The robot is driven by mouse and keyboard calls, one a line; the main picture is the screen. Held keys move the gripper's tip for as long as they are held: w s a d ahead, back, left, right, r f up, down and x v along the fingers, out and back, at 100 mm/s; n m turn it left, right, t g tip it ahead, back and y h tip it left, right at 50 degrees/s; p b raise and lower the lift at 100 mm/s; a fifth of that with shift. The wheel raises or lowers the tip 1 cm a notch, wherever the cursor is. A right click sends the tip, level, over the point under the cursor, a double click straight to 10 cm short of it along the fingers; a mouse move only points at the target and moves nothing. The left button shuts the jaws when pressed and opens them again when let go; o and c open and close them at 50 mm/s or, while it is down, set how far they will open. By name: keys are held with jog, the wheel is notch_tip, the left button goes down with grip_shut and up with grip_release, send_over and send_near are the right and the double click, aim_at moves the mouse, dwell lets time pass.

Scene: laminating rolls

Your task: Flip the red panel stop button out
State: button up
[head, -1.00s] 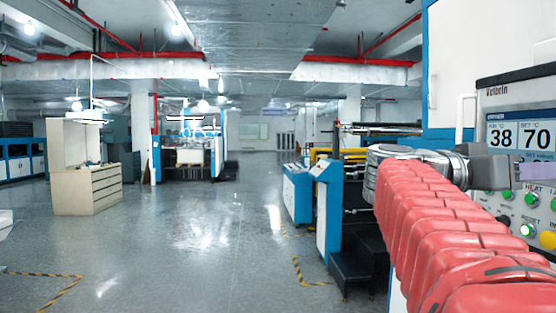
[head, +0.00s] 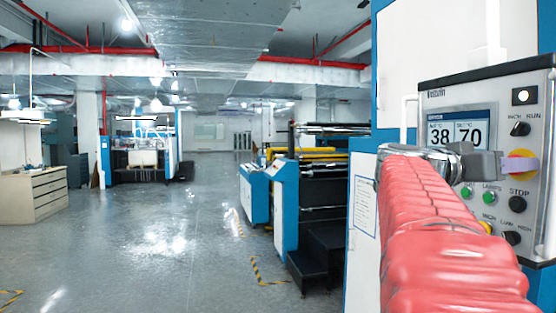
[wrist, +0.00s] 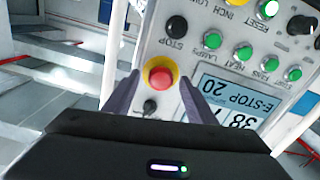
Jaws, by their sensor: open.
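The red stop button (wrist: 160,78) with its yellow collar is on the grey control panel (wrist: 222,62), seen upside down in the wrist view. My gripper (wrist: 159,82) is open, with one fingertip on each side of the button in the picture; I cannot tell whether they touch it. In the head view the button (head: 524,164) shows at the right, above the STOP label, partly hidden by my gripper (head: 500,165). The panel screen (wrist: 232,102) reads E-STOP in the wrist view.
Green buttons (wrist: 243,54) and black knobs (wrist: 176,27) sit close around the button. A white handle rail (wrist: 113,50) runs beside the panel. Blue and white machines (head: 300,200) stand to the left. The grey floor (head: 150,240) is open beyond.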

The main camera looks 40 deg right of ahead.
jog(key=shift+s+d, duration=0.1)
jog(key=shift+d, duration=0.15)
jog(key=shift+c, duration=0.4)
grip_shut()
